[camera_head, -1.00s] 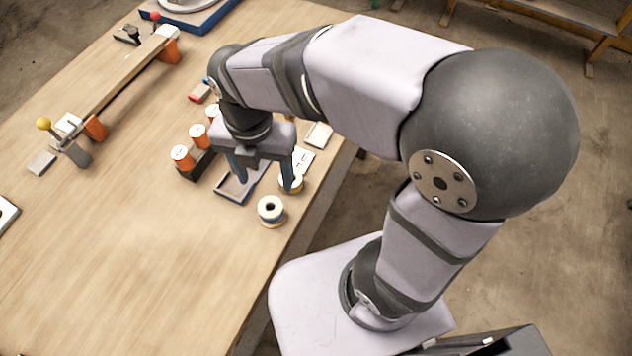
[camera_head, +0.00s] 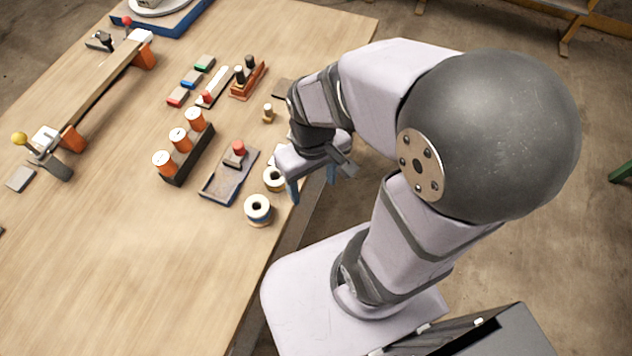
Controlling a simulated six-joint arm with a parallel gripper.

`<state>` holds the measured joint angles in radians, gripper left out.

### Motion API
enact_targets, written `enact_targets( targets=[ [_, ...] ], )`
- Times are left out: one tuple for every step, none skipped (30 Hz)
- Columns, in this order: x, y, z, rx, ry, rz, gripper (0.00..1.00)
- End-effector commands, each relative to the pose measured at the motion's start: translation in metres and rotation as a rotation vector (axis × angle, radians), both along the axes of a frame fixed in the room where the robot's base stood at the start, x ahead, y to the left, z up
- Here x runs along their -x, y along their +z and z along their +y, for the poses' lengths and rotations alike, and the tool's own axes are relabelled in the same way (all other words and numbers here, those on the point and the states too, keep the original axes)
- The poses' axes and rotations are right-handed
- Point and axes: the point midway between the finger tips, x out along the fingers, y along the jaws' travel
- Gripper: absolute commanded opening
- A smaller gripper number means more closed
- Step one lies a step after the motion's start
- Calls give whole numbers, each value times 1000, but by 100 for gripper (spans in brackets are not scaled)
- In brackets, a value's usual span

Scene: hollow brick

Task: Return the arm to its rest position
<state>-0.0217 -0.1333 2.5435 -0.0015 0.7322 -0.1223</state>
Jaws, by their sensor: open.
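My gripper (camera_head: 313,188) hangs at the right edge of the wooden table (camera_head: 130,255), just right of two wire spools. Its two blue-grey fingers point down and stand apart, with nothing seen between them. My arm is folded, with the elbow high at the right and the forearm reaching left to the wrist. The wrist hides a small part of the table's right edge.
Near the gripper are a front spool (camera_head: 258,210), a rear spool (camera_head: 273,179) and a blue-edged tray (camera_head: 222,187) with a red-topped piece. A black rack (camera_head: 190,160) holds orange spools. Colored blocks (camera_head: 189,79) and a long wooden beam (camera_head: 95,88) lie farther back. The front table is clear.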

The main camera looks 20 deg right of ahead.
Motion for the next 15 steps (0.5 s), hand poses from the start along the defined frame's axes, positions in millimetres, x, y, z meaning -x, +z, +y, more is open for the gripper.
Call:
enact_targets(
  targets=[
    [1,-1,-2,0,-53,-1,60],
    [2,-2,-3,0,-77,-1,60],
    [2,-2,-4,0,-104,-2,60],
    [3,-3,-4,0,-119,-2,60],
    [3,-3,-5,0,-130,-2,60],
    [3,-3,-5,0,-139,-2,60],
    [3,-3,-5,0,-143,-2,60],
    [3,-3,-5,0,-145,-2,60],
    [3,-3,-5,0,-146,-1,60],
    [3,-3,-5,0,-145,-1,60],
    [4,-3,-5,0,-144,-1,60],
    [4,-3,-5,0,-144,-1,60],
    [4,-3,-5,0,-143,-1,60],
    [3,-3,-5,0,-143,-1,60],
    [3,-2,-5,0,-143,-1,60]
  ],
)
